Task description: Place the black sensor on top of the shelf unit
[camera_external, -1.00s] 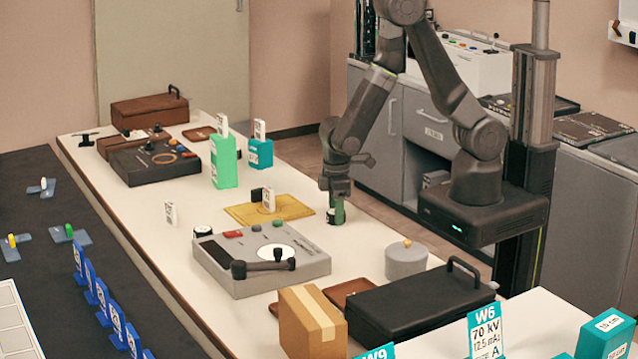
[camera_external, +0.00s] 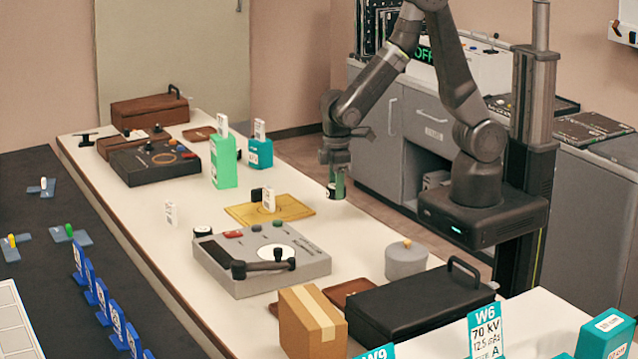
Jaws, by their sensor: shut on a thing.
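My gripper (camera_external: 337,168) is shut on a small upright green-and-black object (camera_external: 336,189) with a pale label band. It hangs above the right edge of the white table. I cannot tell for sure whether this is the black sensor; the jaws hide its upper part. A small black cylinder (camera_external: 202,231) with a white band stands on the table, beside the grey console. A grey cabinet with an open shelf bay (camera_external: 427,150) stands behind my arm; I cannot tell if this is the shelf unit.
A yellow mat (camera_external: 240,213) with a tagged item lies left of my gripper. The grey console (camera_external: 300,270), a round grey pot (camera_external: 405,261) and a black case (camera_external: 420,305) stand nearer the camera. Green (camera_external: 223,165) and teal boxes (camera_external: 259,154) stand to the left.

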